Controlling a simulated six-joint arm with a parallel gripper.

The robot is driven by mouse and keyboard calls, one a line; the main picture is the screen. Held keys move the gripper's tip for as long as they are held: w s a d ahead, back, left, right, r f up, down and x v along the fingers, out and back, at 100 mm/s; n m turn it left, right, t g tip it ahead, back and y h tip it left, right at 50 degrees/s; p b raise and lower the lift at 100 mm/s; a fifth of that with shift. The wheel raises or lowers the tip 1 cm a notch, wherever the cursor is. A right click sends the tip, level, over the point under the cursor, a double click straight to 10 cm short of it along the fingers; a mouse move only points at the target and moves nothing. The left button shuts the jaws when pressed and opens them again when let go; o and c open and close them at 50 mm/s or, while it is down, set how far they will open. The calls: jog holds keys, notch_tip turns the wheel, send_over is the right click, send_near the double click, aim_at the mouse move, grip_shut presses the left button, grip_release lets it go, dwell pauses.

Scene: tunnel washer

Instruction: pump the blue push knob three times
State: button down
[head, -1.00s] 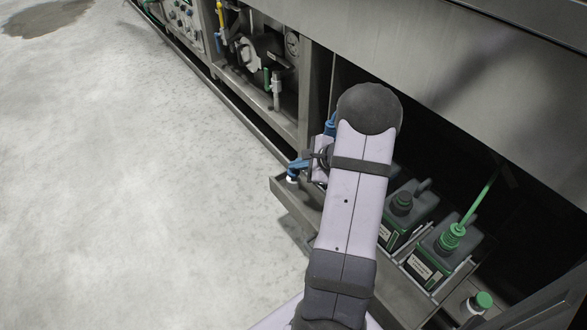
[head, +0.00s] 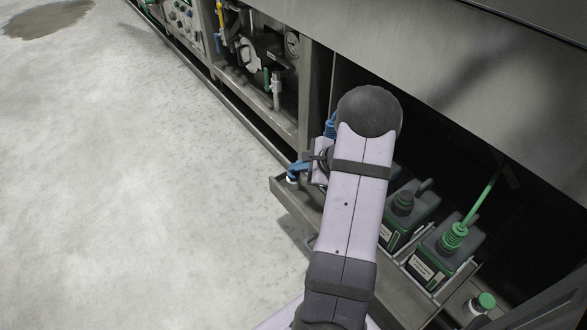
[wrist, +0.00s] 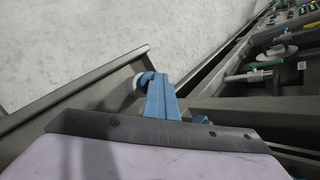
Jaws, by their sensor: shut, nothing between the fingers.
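A small white container with a blue round top, which looks like the blue push knob (wrist: 146,77), sits at the outer corner of the grey tray (wrist: 85,90). In the head view the same blue and white piece (head: 292,180) shows at the tray's left corner, partly covered. My gripper (wrist: 160,76) has blue fingers, shut together and empty. Its fingertips are right beside or over the knob and overlap it in the wrist view; I cannot tell whether they touch.
Dark canisters (head: 428,262) with green labels stand in the tray, one with a green lance (head: 480,200). A white container with a green cap (head: 485,301) is nearer. A blue fitting (head: 331,125) shows behind my arm. The washer's steel panel (head: 450,60) overhangs; the floor left is clear.

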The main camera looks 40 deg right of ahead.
aim_at(297, 175)
jog(key=shift+f, duration=0.1)
dwell(0.3)
jog(key=shift+r+p, duration=1.2)
jog(key=shift+r, duration=0.5)
jog(key=shift+r, duration=0.1)
notch_tip(297, 175, up, 5)
jog(key=p, duration=0.3)
jog(key=shift+p, duration=0.4)
